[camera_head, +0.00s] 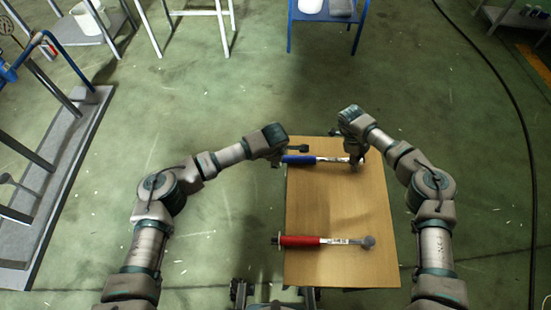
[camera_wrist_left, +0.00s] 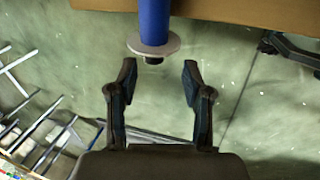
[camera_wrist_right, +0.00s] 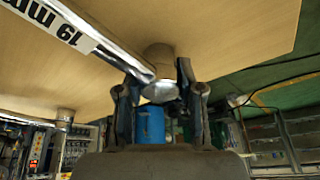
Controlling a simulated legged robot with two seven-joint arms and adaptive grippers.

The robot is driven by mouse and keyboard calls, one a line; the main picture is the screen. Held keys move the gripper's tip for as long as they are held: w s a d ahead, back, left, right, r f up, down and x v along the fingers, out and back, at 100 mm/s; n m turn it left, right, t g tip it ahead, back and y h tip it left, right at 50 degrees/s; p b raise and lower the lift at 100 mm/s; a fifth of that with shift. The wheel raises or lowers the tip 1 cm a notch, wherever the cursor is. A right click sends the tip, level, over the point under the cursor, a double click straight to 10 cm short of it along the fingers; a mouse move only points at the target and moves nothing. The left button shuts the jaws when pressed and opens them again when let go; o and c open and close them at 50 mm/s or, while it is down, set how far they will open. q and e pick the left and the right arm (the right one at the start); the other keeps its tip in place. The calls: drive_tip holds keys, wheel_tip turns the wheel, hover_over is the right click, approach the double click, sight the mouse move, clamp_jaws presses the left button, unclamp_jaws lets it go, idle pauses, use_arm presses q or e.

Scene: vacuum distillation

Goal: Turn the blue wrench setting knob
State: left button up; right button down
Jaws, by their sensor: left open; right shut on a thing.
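The blue wrench (camera_head: 300,159) lies across the far part of the wooden table, its blue handle to the left and its metal shaft to the right. In the left wrist view the end of the blue handle (camera_wrist_left: 153,22) carries a pale round disc (camera_wrist_left: 140,46) with a small dark tip, apparently the setting knob. My left gripper (camera_wrist_left: 157,66) is open, its fingers either side of and just short of that tip. My right gripper (camera_wrist_right: 156,80) is shut on the wrench's head end; the shaft (camera_wrist_right: 98,38) shows "19 mm" printing. The knob is hard to see in the head view.
A red wrench (camera_head: 302,241) lies on the near part of the wooden table (camera_head: 340,205), well apart from the blue one. A blue-framed stand (camera_head: 290,35) and a white-legged bench (camera_head: 225,35) stand at the back. The floor around the table is mostly free.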

use_arm(q)
drive_tip(key=shift+x, duration=1.55)
use_arm(e)
drive_tip(key=shift+f, duration=0.1)
use_arm(q)
clamp_jaws()
drive_tip(key=shift+s, duration=0.1)
drive_tip(key=shift+f, duration=0.1)
